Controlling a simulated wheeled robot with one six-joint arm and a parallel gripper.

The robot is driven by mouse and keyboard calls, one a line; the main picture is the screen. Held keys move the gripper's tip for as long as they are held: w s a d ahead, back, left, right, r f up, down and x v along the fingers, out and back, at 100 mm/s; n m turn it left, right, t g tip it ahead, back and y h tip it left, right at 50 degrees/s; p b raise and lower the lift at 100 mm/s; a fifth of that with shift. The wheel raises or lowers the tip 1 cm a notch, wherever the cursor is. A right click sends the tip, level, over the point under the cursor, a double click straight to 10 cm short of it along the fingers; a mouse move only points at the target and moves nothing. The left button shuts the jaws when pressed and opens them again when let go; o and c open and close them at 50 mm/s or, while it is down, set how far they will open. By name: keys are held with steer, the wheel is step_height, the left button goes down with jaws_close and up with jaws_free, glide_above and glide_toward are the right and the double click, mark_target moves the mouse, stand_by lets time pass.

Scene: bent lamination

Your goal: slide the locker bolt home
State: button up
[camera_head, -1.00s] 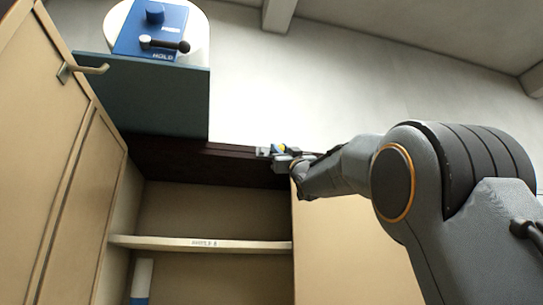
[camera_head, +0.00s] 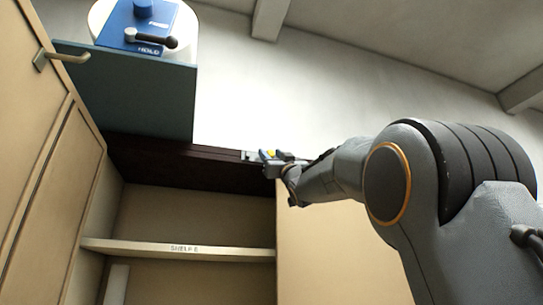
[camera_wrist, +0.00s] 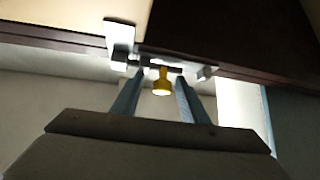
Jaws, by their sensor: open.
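The locker bolt shows in the wrist view as a short dark rod with a yellow knob (camera_wrist: 162,82) hanging from it. A pale metal plate (camera_wrist: 120,40) is at its left and a small metal block (camera_wrist: 205,73) at its right. My gripper (camera_wrist: 158,88) is open, with one finger on each side of the knob; I cannot tell whether either touches it. In the head view my gripper (camera_head: 274,166) is at the locker's top front edge, near the upper corner of the right door, and the yellow knob (camera_head: 271,155) shows beside it. The fingers partly hide the bolt there.
The open locker has a dark top rail (camera_head: 180,160) and a labelled shelf (camera_head: 180,249). A tan door with a handle (camera_head: 65,57) stands at left. A dark teal panel (camera_head: 130,90) stands above, with a blue box (camera_head: 138,25) carrying a black lever behind it.

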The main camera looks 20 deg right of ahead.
steer(key=b+v, duration=0.4)
steer(key=v, duration=0.3)
steer(key=shift+s+f, duration=0.2)
steer(key=shift+s, duration=0.05)
stand_by(0.4)
